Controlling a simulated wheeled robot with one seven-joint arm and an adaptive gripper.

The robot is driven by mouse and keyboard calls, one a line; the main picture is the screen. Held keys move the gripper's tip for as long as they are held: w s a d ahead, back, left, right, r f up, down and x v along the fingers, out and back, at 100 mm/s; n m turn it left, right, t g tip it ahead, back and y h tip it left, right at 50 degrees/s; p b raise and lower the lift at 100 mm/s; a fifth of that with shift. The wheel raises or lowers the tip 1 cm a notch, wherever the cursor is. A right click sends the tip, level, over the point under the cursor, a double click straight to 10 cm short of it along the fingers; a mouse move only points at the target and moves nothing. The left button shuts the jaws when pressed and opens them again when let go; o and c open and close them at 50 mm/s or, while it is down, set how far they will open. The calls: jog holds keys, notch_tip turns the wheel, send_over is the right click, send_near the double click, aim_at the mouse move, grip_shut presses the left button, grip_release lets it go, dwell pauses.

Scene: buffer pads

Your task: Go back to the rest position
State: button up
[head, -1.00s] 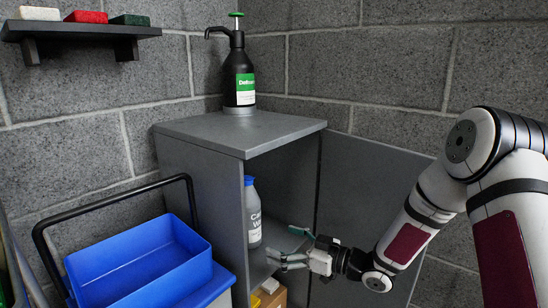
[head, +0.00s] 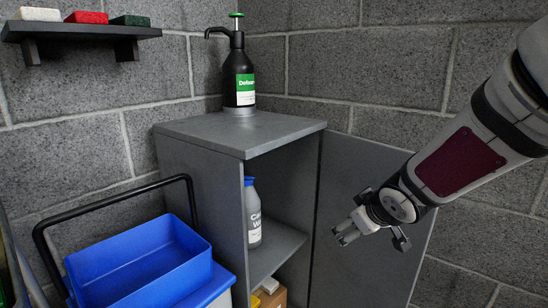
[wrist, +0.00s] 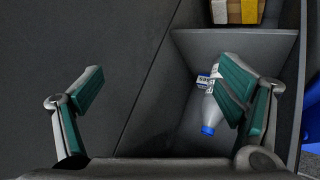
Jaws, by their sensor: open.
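My gripper (head: 348,237) is in front of the open cabinet door in the head view, clear of the cabinet. It is open and empty; the wrist view shows its two green-padded fingers (wrist: 165,92) spread wide. A grey bottle with a blue cap (head: 253,220) stands on the cabinet's inner shelf, apart from my gripper. The bottle also shows in the wrist view (wrist: 209,112), partly hidden behind the right finger.
The grey cabinet (head: 190,190) has its door (head: 350,170) open to the right. A black pump bottle (head: 238,85) stands on its top. A blue bin (head: 140,270) with a black handle is at left. Pads lie on a wall shelf (head: 80,30). A box (head: 270,295) sits low in the cabinet.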

jog(key=s+d+r+m+g+h, duration=0.2)
jog(key=s, duration=0.6)
jog(key=s+d+r+m+g+h, duration=0.1)
jog(key=s+d+r+m+g, duration=0.15)
jog(key=s, duration=0.55)
jog(key=s+a+r+m+g+y, duration=0.1)
jog(key=s+a+g, duration=0.15)
jog(key=s, duration=0.95)
jog(key=s+a+m+g+y, duration=0.1)
jog(key=s+a+g+y, duration=0.15)
jog(key=s, duration=1.05)
notch_tip(320, 180, up, 32)
jog(key=t+p, duration=0.4)
jog(key=p, duration=2.7)
jog(key=shift+w+d+t+h, duration=0.25)
jog(key=shift+w+t+h, duration=0.1)
jog(key=shift+h, duration=0.1)
jog(key=shift+r, duration=0.1)
